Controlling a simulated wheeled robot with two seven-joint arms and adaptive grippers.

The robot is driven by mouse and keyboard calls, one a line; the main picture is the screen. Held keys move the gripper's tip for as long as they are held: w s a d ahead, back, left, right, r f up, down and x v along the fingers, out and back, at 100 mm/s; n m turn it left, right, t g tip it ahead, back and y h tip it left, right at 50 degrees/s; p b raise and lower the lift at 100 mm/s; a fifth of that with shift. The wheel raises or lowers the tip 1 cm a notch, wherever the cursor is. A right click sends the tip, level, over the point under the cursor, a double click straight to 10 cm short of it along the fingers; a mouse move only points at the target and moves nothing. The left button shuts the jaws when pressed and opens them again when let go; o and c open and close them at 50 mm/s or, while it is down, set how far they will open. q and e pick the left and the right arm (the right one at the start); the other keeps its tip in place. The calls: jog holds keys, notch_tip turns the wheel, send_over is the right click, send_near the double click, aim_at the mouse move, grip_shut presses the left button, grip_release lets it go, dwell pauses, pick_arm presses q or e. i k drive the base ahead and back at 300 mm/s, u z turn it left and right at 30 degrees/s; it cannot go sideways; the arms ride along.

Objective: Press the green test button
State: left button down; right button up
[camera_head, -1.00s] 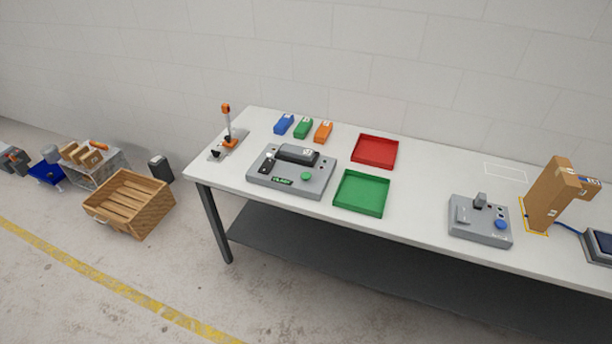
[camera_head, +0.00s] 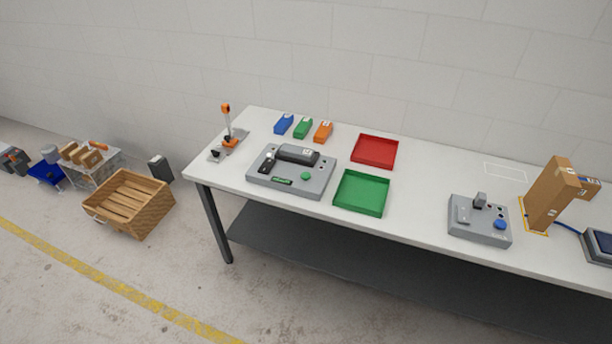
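The green test button (camera_head: 306,176) is a small round dome on the front right of a grey test device (camera_head: 318,188). The device sits on the left half of the white table. It carries a dark cylinder-like block (camera_head: 297,154) on top at the back, a black part (camera_head: 266,165) at the left and a small display with green marks (camera_head: 282,181) at the front. Nothing covers the button. Neither of my grippers is in the picture.
A green tray (camera_head: 362,193) and a red tray (camera_head: 375,151) lie right of the device. Blue, green and orange blocks (camera_head: 323,132) stand behind it. An orange-topped lever (camera_head: 228,125) stands at the left. A second grey device with a blue button (camera_head: 499,224) is farther right.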

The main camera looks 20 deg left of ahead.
aim_at(305, 176)
jog(key=k, duration=0.65)
jog(key=u, duration=0.4)
jog(key=i, duration=0.35)
jog(key=u, duration=0.9)
jog(key=i, duration=1.55)
jog(key=z, duration=1)
jog(key=i, duration=0.45)
jog(key=z, duration=0.3)
